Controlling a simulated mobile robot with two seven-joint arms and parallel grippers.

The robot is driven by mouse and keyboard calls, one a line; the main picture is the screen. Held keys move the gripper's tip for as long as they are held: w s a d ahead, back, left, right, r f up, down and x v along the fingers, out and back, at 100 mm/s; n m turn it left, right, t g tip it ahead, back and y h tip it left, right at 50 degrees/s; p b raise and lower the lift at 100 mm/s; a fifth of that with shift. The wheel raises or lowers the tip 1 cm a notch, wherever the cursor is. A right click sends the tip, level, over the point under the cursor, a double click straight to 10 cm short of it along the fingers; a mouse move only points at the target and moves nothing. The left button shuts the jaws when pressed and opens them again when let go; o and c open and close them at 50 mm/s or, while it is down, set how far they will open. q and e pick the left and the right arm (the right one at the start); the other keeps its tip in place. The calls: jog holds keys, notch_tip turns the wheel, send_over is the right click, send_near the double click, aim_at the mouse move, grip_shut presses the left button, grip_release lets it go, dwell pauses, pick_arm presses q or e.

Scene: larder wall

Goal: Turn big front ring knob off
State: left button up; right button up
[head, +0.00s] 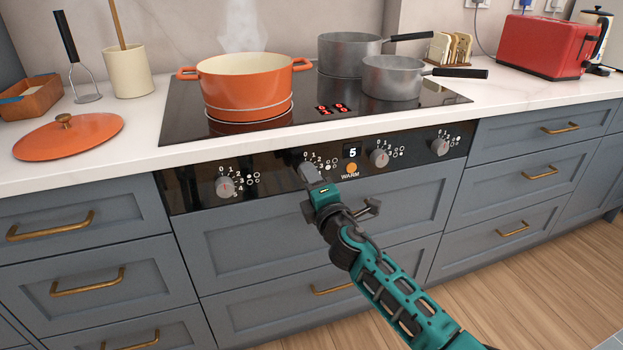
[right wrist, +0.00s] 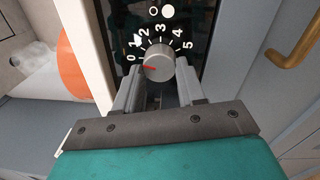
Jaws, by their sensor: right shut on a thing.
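A row of grey knobs runs along the black control panel under the hob. My right gripper (head: 314,184) is at the second knob from the left (head: 308,169), which it partly hides. In the right wrist view, the gripper (right wrist: 160,80) has a finger on each side of this knob (right wrist: 158,60) and is shut on it. The knob's red mark points left, close to the 0 of its 0 to 5 scale. An orange pot (head: 246,88) stands on the front left ring, with steam above it. My left gripper is not in view.
Two grey saucepans (head: 350,57) (head: 392,80) stand at the right of the hob. Other knobs (head: 225,187) (head: 379,158) (head: 440,147) sit on either side of my gripper. The panel display (head: 352,152) shows 5, above a lit WARM lamp (head: 351,168). An orange lid (head: 68,135) lies on the counter.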

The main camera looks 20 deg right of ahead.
jog(key=shift+n, duration=1.4)
jog(key=shift+p, duration=0.3)
jog(key=o, duration=1.1)
jog(key=shift+c, duration=0.2)
jog(key=shift+s, duration=0.1)
jog(key=s+p, duration=0.1)
jog(key=s, duration=1.1)
jog(key=shift+s+d+f, duration=0.3)
jog(key=shift+s+d, duration=0.05)
jog(key=shift+d, duration=0.1)
